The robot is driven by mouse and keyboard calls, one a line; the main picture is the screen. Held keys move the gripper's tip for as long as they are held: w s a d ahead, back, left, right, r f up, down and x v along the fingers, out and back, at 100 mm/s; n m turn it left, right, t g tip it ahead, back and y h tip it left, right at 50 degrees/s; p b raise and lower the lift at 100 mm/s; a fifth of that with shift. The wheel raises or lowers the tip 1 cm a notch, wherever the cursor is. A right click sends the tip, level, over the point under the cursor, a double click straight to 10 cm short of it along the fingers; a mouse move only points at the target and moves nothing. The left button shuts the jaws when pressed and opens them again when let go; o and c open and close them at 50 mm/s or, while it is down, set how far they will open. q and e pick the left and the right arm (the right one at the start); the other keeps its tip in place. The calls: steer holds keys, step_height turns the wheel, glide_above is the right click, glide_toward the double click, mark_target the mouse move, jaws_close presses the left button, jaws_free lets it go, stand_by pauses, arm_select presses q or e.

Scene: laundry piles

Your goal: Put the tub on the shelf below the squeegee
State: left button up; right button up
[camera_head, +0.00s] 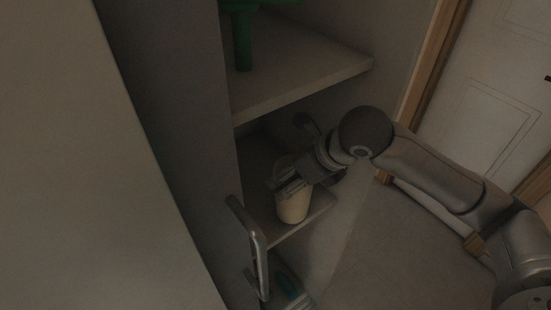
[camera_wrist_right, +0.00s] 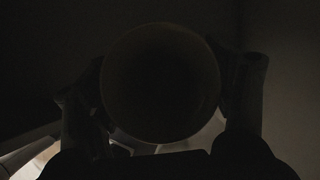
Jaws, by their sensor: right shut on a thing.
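The tub (camera_head: 292,205) is a pale, cream-coloured round container at the shelf below the squeegee. My right gripper (camera_head: 288,187) is shut on it, and the tub looks upright. Whether its base touches the shelf is hard to tell. In the right wrist view the tub (camera_wrist_right: 162,85) is a dark round shape between the two fingers of my right gripper (camera_wrist_right: 165,100). The green squeegee (camera_head: 243,40) stands on the upper shelf (camera_head: 310,80), its top cut off by the picture edge. The lower shelf (camera_head: 262,190) is partly hidden by the gripper. My left gripper is not in view.
A cabinet side wall (camera_head: 185,130) stands left of the shelves. A metal handle-like bar (camera_head: 250,240) rises in front of the lower shelf's left side. A teal item (camera_head: 288,284) lies lower down. A white door (camera_head: 495,100) is at the right. The wrist view is very dark.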

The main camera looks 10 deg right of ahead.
mark_target(282, 160)
steer(key=w, duration=0.1)
steer(key=w+a, duration=0.1)
steer(key=w+a+p, duration=0.1)
steer(key=w, duration=0.1)
steer(key=shift+a+r, duration=0.1)
steer(key=shift+a, duration=0.15)
steer(key=shift+w+a+f, duration=0.15)
steer(key=shift+w+f, duration=0.15)
steer(key=shift+f, duration=0.15)
steer(key=shift+s, duration=0.1)
steer(key=shift+f, duration=0.15)
steer(key=o, duration=1.2)
